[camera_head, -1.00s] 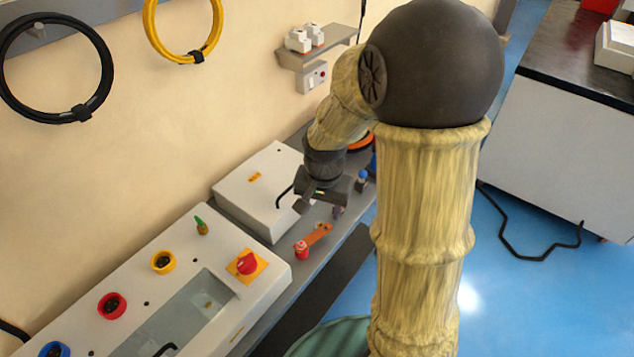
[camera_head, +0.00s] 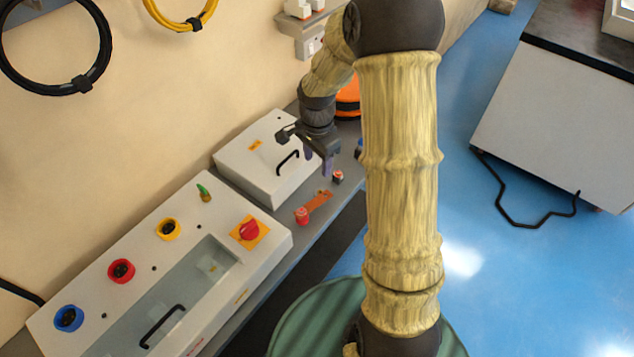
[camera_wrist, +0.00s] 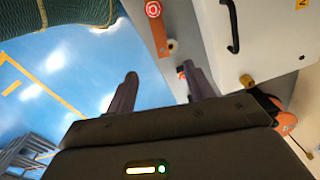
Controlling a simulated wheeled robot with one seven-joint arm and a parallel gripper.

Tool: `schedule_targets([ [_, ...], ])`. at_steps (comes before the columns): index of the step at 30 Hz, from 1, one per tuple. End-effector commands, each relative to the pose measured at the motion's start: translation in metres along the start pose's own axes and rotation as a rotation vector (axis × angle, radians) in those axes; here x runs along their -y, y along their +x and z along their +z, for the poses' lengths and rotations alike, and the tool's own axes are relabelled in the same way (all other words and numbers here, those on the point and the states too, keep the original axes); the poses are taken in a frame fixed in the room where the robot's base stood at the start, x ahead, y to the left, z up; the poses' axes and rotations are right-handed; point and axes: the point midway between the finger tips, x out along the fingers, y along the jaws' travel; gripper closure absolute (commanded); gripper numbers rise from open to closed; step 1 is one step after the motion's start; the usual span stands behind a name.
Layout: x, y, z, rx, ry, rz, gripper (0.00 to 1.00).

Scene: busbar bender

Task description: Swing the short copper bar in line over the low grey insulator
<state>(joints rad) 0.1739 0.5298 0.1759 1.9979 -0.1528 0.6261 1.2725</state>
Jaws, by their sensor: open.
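The short copper bar (camera_head: 319,201) lies flat over the bench, one end at a red insulator (camera_head: 303,216). Its other end points toward a small dark post with some red (camera_head: 338,177); I cannot tell if this is the low grey insulator. In the wrist view the bar (camera_wrist: 160,36) runs down from the red insulator's round top (camera_wrist: 153,9). A pale round piece (camera_wrist: 172,46) shows near its free end. My gripper (camera_head: 318,161) is open and empty, above and apart from the bar. In the wrist view its fingers (camera_wrist: 160,75) are spread, the right one partly hiding a small red piece.
A white box with a black handle (camera_head: 265,160) stands behind the bar. A control cabinet with a red knob (camera_head: 249,230) stands at left.

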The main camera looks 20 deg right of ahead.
Motion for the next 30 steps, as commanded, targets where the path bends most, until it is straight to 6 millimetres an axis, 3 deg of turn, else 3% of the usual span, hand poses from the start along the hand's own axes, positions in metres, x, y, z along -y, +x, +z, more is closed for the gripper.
schedule_targets([
  [15,-0.001,0.08,0.001,0.004,-0.001,0.004,0.47],
  [30,-0.001,0.148,0.001,0.001,-0.001,0.002,0.47],
])
